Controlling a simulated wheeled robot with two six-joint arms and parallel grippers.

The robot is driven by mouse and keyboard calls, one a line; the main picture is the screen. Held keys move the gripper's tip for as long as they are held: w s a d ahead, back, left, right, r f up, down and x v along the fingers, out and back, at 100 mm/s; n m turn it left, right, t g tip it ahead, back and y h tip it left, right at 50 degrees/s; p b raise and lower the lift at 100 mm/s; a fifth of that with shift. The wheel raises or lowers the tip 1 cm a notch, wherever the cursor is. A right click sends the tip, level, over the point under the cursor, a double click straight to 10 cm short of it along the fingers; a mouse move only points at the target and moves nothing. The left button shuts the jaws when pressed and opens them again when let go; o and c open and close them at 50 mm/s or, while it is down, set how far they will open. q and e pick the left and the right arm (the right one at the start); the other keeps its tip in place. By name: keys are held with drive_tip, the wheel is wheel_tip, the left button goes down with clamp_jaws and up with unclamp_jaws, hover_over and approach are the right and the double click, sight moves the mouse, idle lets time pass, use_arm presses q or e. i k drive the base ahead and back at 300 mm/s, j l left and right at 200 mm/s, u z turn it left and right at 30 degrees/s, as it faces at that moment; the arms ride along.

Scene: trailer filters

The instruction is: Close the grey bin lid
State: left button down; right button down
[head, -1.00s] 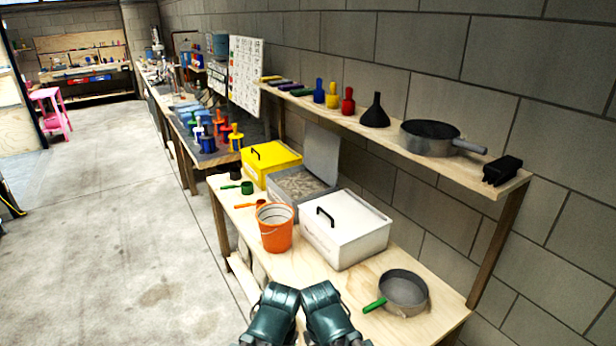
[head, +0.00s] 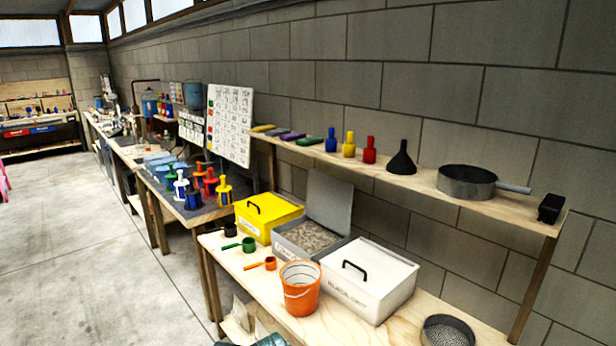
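The grey bin (head: 283,250) stands on the wooden bench between a yellow bin and a white bin. Its grey lid (head: 328,201) is open and stands up, tilted back toward the wall. Pale granular material (head: 306,236) shows inside the bin. Neither of my grippers is in view; only a sliver of my teal arm shows at the bottom edge.
The yellow bin (head: 265,217) and the white bin (head: 368,280) are closed, with black handles. An orange bucket (head: 300,290) stands in front. Green and orange scoops lie at the bench's front. A shelf (head: 420,183) with bottles, a funnel and a sieve runs above.

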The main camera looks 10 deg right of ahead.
sight(330, 199)
drive_tip(key=i+j, duration=0.2)
drive_tip(key=i, duration=0.2)
drive_tip(key=i+j, duration=0.25)
drive_tip(key=i, duration=0.2)
drive_tip(key=i+j, duration=0.2)
drive_tip(key=i, duration=0.2)
drive_tip(key=j+u, duration=0.05)
